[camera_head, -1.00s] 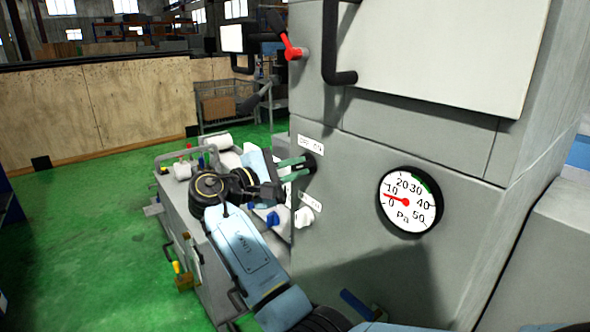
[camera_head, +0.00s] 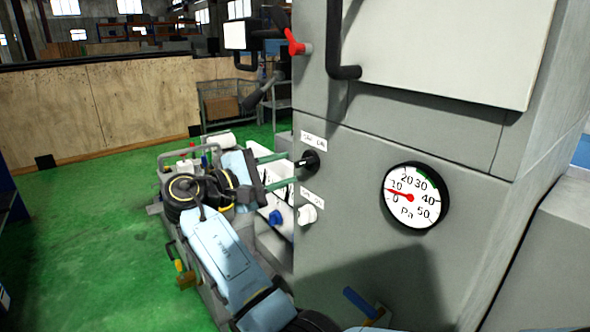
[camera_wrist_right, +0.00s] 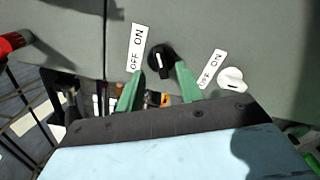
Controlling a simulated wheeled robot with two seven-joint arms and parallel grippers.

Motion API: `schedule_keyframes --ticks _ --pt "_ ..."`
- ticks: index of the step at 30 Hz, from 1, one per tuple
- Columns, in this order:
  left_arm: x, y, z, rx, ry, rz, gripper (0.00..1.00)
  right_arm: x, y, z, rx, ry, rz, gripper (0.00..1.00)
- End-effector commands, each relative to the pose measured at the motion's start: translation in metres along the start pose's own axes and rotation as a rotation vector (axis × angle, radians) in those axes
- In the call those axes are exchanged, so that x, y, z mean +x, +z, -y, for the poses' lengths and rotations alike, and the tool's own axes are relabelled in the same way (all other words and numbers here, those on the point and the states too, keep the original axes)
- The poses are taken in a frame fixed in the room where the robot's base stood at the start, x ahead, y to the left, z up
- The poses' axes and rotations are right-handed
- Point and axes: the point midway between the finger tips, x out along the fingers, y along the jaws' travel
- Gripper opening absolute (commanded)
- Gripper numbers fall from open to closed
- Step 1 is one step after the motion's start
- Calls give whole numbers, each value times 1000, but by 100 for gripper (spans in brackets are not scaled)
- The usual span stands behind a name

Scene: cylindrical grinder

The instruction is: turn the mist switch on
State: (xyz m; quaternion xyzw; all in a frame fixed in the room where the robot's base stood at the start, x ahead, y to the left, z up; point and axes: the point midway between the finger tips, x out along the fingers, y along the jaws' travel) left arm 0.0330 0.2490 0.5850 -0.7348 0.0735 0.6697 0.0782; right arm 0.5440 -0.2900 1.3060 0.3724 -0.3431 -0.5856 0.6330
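Two rotary switches sit on the grey machine face, a black one (camera_head: 310,162) above a white one (camera_head: 307,214). Each has an OFF/ON label; I cannot read which is the mist switch. My right gripper (camera_head: 284,167) is open, its green fingers apart just left of the black switch. In the wrist view, the black switch (camera_wrist_right: 160,60) shows between the fingertips of the right gripper (camera_wrist_right: 160,74), apparently unheld. Its white mark runs roughly upright in that view. The white switch (camera_wrist_right: 231,79) is right of the fingers. My left gripper is not in view.
A round pressure gauge (camera_head: 414,197) is right of the switches. A red-handled lever (camera_head: 294,42) and a black door handle (camera_head: 333,50) stick out above. A blue knob (camera_head: 275,217) is low on the left. Green floor (camera_head: 95,220) lies open at left.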

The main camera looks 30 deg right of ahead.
Motion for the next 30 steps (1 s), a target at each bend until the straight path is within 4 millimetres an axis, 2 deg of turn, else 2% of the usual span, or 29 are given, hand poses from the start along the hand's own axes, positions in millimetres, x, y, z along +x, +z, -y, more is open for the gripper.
schedule_keyframes --ticks 1,6,12,18,30 --pt "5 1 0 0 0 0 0 -14 -1 2 1 1 -3 36" --pt "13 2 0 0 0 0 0 -51 -1 1 0 1 -3 36" --pt "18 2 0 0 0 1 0 -80 -1 1 0 1 -1 36" --pt "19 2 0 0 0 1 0 -89 0 1 0 0 0 36" --pt "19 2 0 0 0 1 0 -88 0 1 0 0 0 36"
